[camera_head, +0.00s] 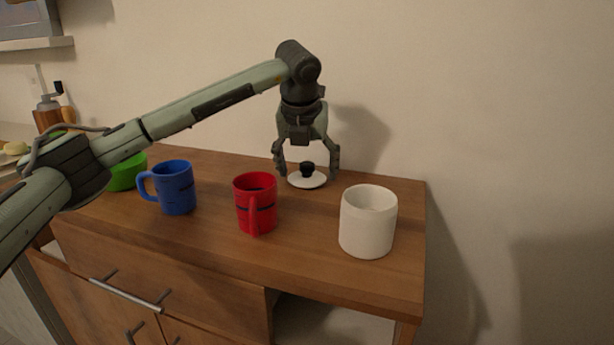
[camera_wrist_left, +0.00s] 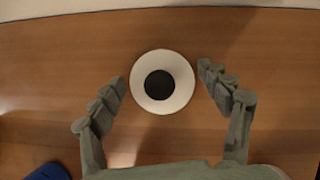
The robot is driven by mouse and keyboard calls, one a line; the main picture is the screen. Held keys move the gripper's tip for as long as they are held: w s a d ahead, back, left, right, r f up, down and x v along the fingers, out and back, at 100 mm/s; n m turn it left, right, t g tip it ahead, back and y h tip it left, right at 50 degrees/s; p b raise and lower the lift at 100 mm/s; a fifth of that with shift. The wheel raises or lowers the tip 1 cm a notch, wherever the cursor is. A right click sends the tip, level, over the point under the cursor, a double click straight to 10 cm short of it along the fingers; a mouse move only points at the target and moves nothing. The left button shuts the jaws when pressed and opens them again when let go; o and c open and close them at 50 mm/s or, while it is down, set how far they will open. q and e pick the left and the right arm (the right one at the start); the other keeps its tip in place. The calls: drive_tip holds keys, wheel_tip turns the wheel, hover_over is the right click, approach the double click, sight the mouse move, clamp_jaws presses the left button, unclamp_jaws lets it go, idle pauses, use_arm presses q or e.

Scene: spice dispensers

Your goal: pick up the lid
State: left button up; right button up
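The lid (camera_head: 308,180) is a white disc with a black knob, lying flat on the wooden cabinet top near its back edge. My left gripper (camera_head: 307,172) is above the lid, pointing down, with its fingers spread open. In the left wrist view the lid (camera_wrist_left: 162,82) shows between and slightly beyond the two open fingers (camera_wrist_left: 163,88), with a gap on each side. The gripper holds nothing. My right gripper is not in view.
A white canister (camera_head: 367,222) stands at the front right of the lid. A red mug (camera_head: 256,205), a blue mug (camera_head: 174,188) and a green bowl (camera_head: 126,174) stand to the left on the cabinet top (camera_head: 310,254). A wall is close behind.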

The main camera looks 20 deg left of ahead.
use_arm(q)
drive_tip(key=c, duration=0.7)
drive_tip(key=shift+r, duration=0.15)
